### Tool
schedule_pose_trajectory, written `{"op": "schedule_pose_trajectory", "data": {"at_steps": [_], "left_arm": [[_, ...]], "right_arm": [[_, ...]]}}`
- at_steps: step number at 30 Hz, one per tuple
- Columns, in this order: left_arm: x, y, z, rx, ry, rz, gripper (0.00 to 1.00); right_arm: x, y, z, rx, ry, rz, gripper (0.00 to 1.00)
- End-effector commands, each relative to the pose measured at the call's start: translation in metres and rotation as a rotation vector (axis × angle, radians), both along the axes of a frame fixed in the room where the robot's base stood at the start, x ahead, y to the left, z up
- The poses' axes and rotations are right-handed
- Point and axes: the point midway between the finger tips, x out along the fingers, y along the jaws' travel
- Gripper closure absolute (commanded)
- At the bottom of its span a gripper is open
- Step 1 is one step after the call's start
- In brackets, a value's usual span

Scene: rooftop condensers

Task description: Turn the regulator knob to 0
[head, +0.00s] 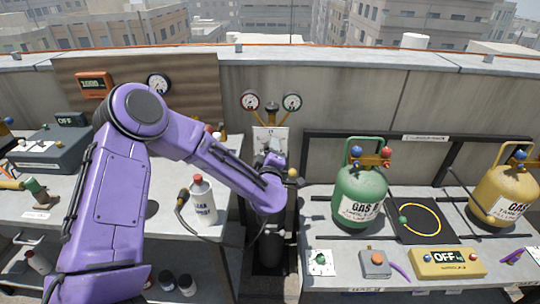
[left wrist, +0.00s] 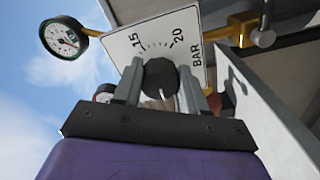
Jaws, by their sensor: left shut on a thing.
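The regulator knob (left wrist: 160,77) is dark and round, in front of a white dial plate (left wrist: 191,40) marked 15, 20 and BAR. A pale mark shows on the knob's lower part in the left wrist view; the zero mark is not visible. My left gripper (left wrist: 161,88) has one finger on each side of the knob and is shut on it. In the head view my left gripper (head: 272,160) is at the regulator, below the plate (head: 270,138), and its arm hides the knob. My right gripper is not in view.
Two round gauges (head: 250,101) (head: 292,102) stand above the plate. A white bottle (head: 201,200) is close to my left forearm. A green gas cylinder (head: 359,190) and a yellow one (head: 505,195) stand on the right bench. A yellow OFF box (head: 447,262) lies in front.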

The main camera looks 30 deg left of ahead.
Motion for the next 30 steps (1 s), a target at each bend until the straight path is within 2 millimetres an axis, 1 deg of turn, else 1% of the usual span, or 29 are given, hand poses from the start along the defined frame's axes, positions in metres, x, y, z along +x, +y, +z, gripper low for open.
{"op": "schedule_pose_trajectory", "data": {"at_steps": [1,18,24,30], "left_arm": [[-0.001,-0.001,-0.006,-0.038,-0.017,-0.004,0.89],[-0.001,-0.002,-0.005,-0.470,-0.280,-0.005,0.89],[-0.001,-0.002,-0.003,-0.568,-0.342,-0.004,0.89],[-0.001,-0.002,-0.002,-0.628,-0.377,-0.004,0.89]], "right_arm": [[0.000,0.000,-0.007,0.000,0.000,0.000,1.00],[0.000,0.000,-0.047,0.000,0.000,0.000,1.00],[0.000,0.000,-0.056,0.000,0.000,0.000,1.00],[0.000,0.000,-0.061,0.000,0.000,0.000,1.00]]}}
